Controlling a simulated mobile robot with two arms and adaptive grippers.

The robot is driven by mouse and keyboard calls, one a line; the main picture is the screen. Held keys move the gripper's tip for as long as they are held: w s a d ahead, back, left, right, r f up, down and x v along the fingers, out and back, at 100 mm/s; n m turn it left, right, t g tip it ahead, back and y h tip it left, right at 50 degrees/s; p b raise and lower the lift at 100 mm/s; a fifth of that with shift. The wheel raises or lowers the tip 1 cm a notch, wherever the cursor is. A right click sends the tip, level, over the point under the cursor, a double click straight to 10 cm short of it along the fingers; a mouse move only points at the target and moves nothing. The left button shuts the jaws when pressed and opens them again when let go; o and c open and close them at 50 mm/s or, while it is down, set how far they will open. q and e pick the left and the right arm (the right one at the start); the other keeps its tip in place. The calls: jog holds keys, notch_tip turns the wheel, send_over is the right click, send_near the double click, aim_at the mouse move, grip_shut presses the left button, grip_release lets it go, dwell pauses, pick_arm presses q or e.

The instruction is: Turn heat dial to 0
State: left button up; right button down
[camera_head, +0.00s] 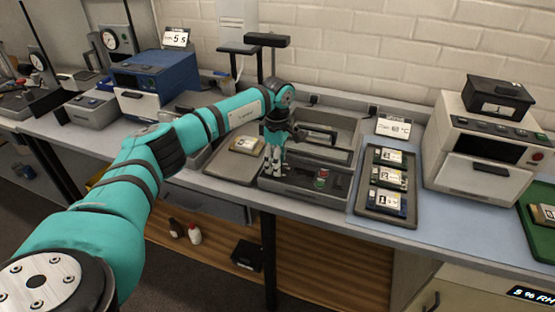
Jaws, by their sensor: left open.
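My left arm reaches in from the left, and my left gripper (273,170) is open, pointing down over the left part of a grey sunken station (300,196) on the bench. Its dark front panel (339,181) carries a green and a red button-like part, just right of the fingers. I cannot make out a heat dial or its setting; the gripper may hide part of the panel. Whether the fingers touch anything is too small to tell. My right gripper is not in view.
A flat tray with a tan-labelled item (247,145) lies left of the station. Right of it are a tray of labelled cards (386,213), a small display sign (394,128) and a white boxy machine (487,151). A blue box machine (155,82) stands at left. Blue mat (437,222) has bare room.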

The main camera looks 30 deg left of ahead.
pick_arm(q)
grip_shut()
dwell(0.3)
